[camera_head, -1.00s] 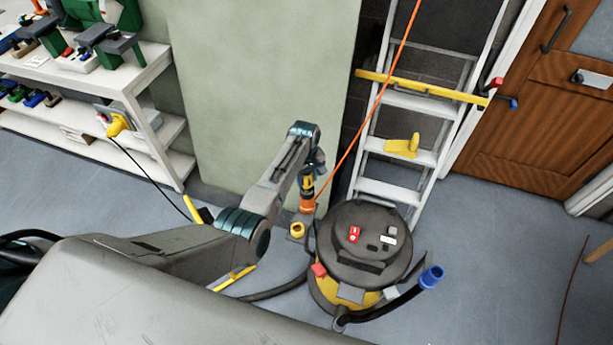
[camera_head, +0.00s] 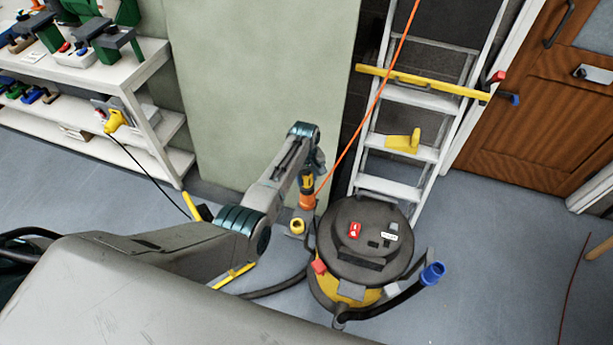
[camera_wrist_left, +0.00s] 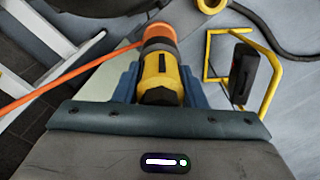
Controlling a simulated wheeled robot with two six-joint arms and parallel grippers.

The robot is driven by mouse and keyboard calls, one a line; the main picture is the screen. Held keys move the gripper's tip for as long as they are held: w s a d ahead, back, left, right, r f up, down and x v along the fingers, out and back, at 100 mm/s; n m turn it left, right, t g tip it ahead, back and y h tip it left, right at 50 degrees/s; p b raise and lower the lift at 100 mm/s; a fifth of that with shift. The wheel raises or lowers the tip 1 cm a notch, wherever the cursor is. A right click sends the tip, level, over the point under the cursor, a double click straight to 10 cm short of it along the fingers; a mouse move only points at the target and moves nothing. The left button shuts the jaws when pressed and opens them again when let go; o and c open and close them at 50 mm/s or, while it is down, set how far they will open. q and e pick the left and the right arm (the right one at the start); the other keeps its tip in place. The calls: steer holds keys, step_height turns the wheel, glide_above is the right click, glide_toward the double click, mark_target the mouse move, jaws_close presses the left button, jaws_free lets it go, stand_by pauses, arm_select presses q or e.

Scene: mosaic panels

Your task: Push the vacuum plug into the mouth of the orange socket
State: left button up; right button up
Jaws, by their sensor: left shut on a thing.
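My left gripper (camera_head: 309,172) is shut on the vacuum plug (camera_head: 307,185), a yellow and black body. In the left wrist view, the plug (camera_wrist_left: 160,78) lies between the blue fingers of my left gripper (camera_wrist_left: 158,82). The orange socket (camera_head: 307,202) is directly below the plug in the head view. In the left wrist view the socket (camera_wrist_left: 157,34) is in line with the plug's far end, with a dark grey band between. They look in contact, but I cannot tell how deep the plug sits; the mouth is hidden. My right gripper is not in view.
An orange cable (camera_head: 363,125) runs up from the socket past the ladder (camera_head: 410,153). The vacuum (camera_head: 368,235) stands to the right. A yellow ring-shaped part (camera_head: 298,227) is just below the socket. A shelf (camera_head: 150,75) is at left; open floor (camera_head: 485,245) lies right.

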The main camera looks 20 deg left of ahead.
arm_select(q)
steer(key=shift+f, duration=0.35)
steer(key=o, duration=1.4)
steer(key=shift+c, duration=0.2)
steer(key=shift+r, duration=0.1)
